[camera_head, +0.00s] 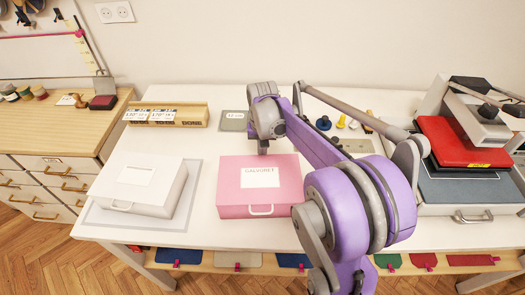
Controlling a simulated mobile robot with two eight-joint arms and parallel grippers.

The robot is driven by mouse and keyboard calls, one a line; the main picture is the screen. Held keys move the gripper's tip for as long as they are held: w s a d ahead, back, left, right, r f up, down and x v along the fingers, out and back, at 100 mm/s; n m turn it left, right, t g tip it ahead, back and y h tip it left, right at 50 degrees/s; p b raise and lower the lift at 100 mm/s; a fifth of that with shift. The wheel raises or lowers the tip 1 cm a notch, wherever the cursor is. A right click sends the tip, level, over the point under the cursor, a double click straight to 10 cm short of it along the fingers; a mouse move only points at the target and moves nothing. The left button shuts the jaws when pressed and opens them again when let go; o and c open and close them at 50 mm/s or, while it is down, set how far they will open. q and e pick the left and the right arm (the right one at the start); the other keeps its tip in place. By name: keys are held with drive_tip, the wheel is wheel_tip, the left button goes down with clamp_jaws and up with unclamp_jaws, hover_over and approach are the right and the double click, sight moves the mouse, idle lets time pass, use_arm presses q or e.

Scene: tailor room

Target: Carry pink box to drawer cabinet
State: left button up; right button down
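The pink box (262,184) lies flat on the white table, with a white label and a pale handle on its front. A purple and grey arm, which looks like my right arm, comes up from the bottom and bends over the table. Its grey far end (263,146) points down at the back edge of the pink box; contact and the state of its fingers cannot be made out. My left gripper is not in view. The drawer cabinet (92,143) stands at the left, with a wooden top and white drawers.
A white box (140,184) sits on a grey mat left of the pink box. A wooden calendar block (168,116) stands behind.

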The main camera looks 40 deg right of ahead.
sight(261, 192)
drive_tip(key=s+a, duration=0.6)
drive_tip(key=s, duration=0.1)
drive_tip(key=s+a, duration=0.3)
drive_tip(key=s, duration=0.1)
drive_tip(key=shift+a, duration=0.1)
drive_tip(key=shift+w, duration=0.1)
